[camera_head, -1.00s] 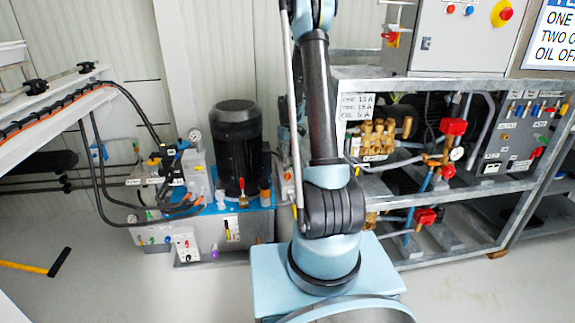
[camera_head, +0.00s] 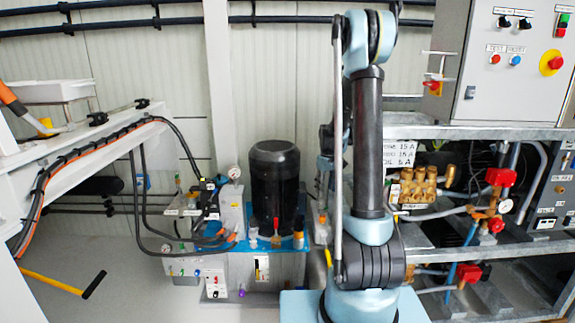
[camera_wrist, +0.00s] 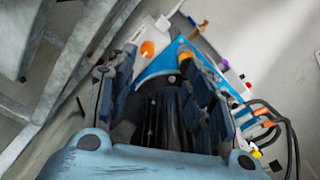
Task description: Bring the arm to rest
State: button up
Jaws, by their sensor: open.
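My arm (camera_head: 369,150) stands upright in the head view, its top near the upper picture edge. In the wrist view my gripper (camera_wrist: 157,62) is open, with its two dark fingers apart. Nothing is held between the fingers. Beyond them shows a dark ribbed motor (camera_wrist: 160,118) on a blue-topped unit (camera_wrist: 158,64); I cannot tell how far it is from the fingers. The fingertips are not clearly seen in the head view.
The black motor (camera_head: 274,185) stands on the hydraulic unit, left of my arm. A metal rack (camera_head: 470,132) with brass valves (camera_head: 418,188) and a grey control cabinet (camera_head: 515,60) are at right. A white beam (camera_head: 75,165) with hoses is at left.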

jog(key=s+r+m, duration=0.1)
jog(key=s+r, duration=0.3)
jog(key=s, duration=0.3)
jog(key=s+r+m+t, duration=0.1)
jog(key=s+r, duration=0.2)
jog(key=s, duration=0.3)
jog(key=s+r+m, duration=0.1)
jog(key=s+r, duration=0.3)
jog(key=s, duration=0.3)
jog(key=s+f+m+t, duration=0.1)
jog(key=s+f, duration=0.4)
jog(key=s, duration=1.4)
jog(key=shift+s+m, duration=0.35)
jog(key=shift+m, duration=0.45)
jog(key=shift+a+f, duration=0.1)
